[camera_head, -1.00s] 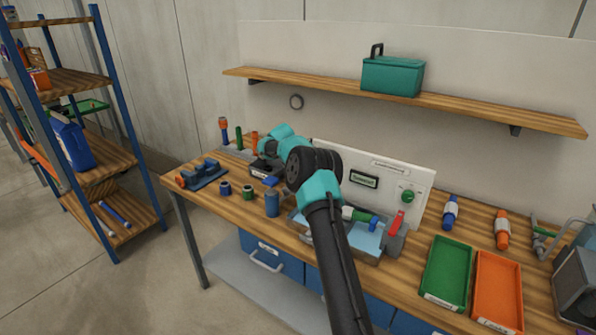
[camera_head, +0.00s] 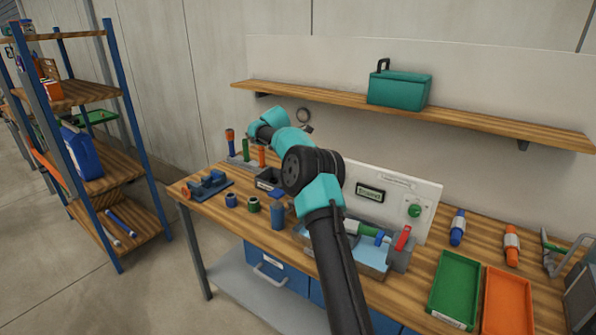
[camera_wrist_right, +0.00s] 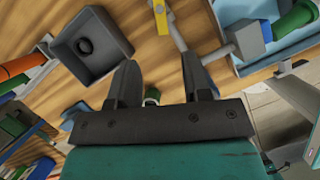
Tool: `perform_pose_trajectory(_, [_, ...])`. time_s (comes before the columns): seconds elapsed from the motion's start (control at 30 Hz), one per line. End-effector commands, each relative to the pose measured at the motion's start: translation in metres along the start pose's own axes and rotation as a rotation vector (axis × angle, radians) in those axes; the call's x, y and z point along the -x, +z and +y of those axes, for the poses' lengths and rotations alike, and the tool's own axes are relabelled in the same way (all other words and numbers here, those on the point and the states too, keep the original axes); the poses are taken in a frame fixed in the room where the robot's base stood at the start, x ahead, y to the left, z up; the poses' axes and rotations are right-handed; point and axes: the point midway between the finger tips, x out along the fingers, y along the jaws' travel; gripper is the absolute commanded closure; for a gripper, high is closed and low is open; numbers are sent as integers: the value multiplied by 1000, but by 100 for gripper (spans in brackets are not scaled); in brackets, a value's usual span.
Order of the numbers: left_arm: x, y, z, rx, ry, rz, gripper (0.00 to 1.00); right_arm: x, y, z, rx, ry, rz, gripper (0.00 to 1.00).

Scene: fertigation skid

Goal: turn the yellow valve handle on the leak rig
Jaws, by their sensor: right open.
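The leak rig stands on the bench in the head view, with a white back panel (camera_head: 392,190), a pale blue tray (camera_head: 372,257), a green and blue fitting (camera_head: 372,234) and a red lever (camera_head: 403,238). The yellow handle does not show there; my arm covers part of the rig. In the right wrist view, a yellow piece (camera_wrist_right: 160,18) on a grey rod is at the top edge, beyond my right gripper (camera_wrist_right: 160,62). That gripper is open, with nothing between its fingers. My left gripper is not in view.
A grey box (camera_wrist_right: 90,45) with a round hole lies close to the fingers in the wrist view. Green (camera_head: 455,285) and orange (camera_head: 507,300) trays sit at the bench's right. A teal toolbox (camera_head: 399,89) stands on the wall shelf (camera_head: 330,102). Several small parts sit at the bench's left.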

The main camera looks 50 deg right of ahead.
Motion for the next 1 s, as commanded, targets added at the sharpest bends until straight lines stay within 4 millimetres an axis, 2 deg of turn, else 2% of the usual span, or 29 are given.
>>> perform_pose_trajectory(0.1, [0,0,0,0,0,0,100,22,0,0,-1,2,0,55])
perform_pose_trajectory(0.3, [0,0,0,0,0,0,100,43,0,0,-1,0,0,55])
perform_pose_trajectory(0.77, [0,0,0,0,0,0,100,46,0,0,-11,-1,0,55])
perform_pose_trajectory(0.87, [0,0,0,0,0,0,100,46,0,0,-57,-1,0,55])
perform_pose_trajectory(1.0, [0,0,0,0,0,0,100,46,0,0,-208,-1,0,55])
